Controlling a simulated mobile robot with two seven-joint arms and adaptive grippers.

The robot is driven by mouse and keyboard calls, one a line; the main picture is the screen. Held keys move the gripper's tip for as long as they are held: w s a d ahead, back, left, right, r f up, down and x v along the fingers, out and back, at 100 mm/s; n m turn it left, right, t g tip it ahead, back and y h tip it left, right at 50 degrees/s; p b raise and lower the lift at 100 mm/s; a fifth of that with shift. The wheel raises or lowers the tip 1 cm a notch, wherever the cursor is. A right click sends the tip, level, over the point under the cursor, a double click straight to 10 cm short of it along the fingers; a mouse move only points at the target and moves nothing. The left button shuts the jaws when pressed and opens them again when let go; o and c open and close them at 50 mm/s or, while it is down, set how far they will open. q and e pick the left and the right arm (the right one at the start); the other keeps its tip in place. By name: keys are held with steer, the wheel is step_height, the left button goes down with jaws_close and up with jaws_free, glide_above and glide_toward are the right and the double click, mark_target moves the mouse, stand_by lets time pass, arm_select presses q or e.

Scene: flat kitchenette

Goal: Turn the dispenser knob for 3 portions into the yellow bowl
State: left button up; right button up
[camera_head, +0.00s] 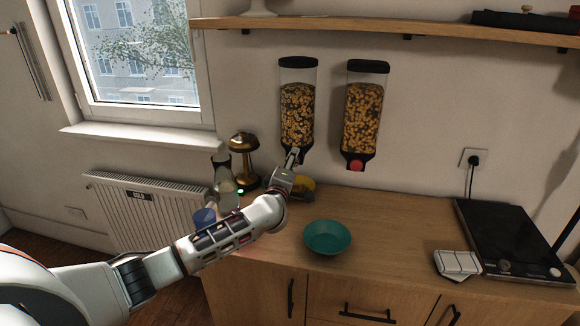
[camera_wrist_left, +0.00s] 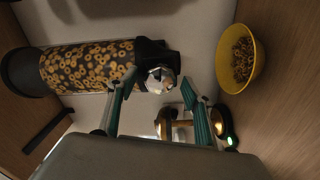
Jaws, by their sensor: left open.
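Two cereal dispensers hang on the wall. The left dispenser (camera_head: 297,108) has my left gripper (camera_head: 291,160) at its bottom; the right dispenser (camera_head: 362,115) has a red knob (camera_head: 355,165). In the left wrist view, the left dispenser (camera_wrist_left: 85,68) lies sideways with a shiny metallic knob (camera_wrist_left: 160,78). My left gripper (camera_wrist_left: 160,85) is open, its fingertips on either side of this knob; contact cannot be told. The yellow bowl (camera_head: 306,184) is partly hidden behind my wrist; in the wrist view the bowl (camera_wrist_left: 228,72) holds ring cereal. My right gripper is not in view.
A teal bowl (camera_head: 327,238) stands on the wooden counter (camera_head: 385,225). A shelf (camera_head: 400,30) runs above.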

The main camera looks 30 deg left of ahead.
arm_select(q)
steer(key=v, duration=1.2)
steer(key=shift+a, duration=0.1)
steer(key=s+d+f+m+t+h, duration=0.1)
steer(key=s+d+f+m+h, duration=0.4)
steer(key=s+d+m, duration=0.25)
steer(key=s+d+f+m+h, duration=0.5)
steer(key=s+d+m, duration=0.2)
steer(key=d, duration=0.1)
steer(key=s+a+f+m+g+y, duration=0.1)
steer(key=s+f+m+g, duration=0.2)
steer(key=s+f, duration=0.6)
steer(key=s+a+f+m+g+y, duration=0.2)
steer(key=s+f+m+g, duration=0.2)
steer(key=s+f, duration=0.6)
step_height(320, 180, down, 5)
steer(key=shift+s+a+f+g+y, duration=0.1)
steer(key=shift+s+a+g+y, duration=0.15)
steer(key=shift+g, duration=0.25)
steer(key=shift+d, duration=0.1)
